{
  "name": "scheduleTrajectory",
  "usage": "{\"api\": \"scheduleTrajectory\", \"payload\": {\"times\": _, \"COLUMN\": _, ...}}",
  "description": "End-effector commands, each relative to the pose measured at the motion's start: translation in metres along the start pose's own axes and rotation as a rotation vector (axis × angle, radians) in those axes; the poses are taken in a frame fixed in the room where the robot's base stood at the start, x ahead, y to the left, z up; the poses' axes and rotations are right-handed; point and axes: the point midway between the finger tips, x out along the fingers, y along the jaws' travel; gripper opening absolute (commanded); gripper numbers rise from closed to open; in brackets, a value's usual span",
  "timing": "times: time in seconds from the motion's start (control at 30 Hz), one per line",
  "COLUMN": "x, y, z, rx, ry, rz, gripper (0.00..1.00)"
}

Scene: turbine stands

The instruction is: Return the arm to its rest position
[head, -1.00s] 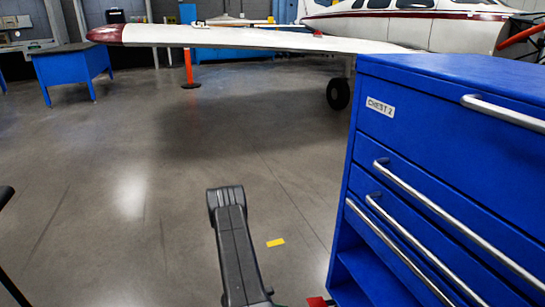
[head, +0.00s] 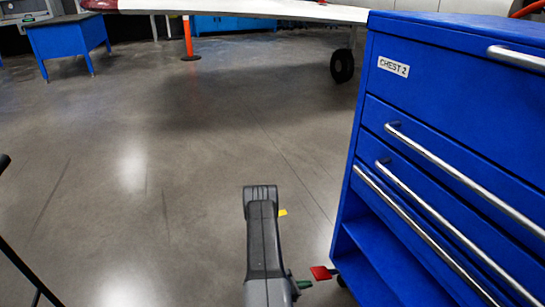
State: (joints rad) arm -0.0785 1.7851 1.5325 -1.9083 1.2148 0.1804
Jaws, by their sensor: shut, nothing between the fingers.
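A dark grey link of my arm (head: 264,240) rises from the bottom middle of the head view, with its squared, ribbed end over the floor. The arm stands left of the blue chest and appears apart from it. My gripper's fingers cannot be made out in this view.
A blue drawer chest (head: 440,100) labelled CHEST 2 fills the right side, its drawers shut. A red tab (head: 321,272) shows low beside it. Open floor (head: 130,200) lies left and ahead. An orange post (head: 189,38), aircraft wheel (head: 342,66) and blue table (head: 68,40) stand farther back.

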Motion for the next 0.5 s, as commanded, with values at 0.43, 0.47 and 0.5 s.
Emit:
{"api": "scheduleTrajectory", "payload": {"times": 0.43, "x": 0.0083, "y": 0.0010, "z": -0.0131, "rx": 0.001, "ry": -0.153, "rz": 0.001, "gripper": 0.00}}
{"api": "scheduleTrajectory", "payload": {"times": 0.47, "x": 0.0082, "y": 0.0010, "z": -0.0129, "rx": 0.001, "ry": -0.154, "rz": 0.001, "gripper": 0.00}}
{"api": "scheduleTrajectory", "payload": {"times": 0.5, "x": 0.0082, "y": 0.0009, "z": -0.0127, "rx": 0.001, "ry": -0.155, "rz": 0.001, "gripper": 0.00}}
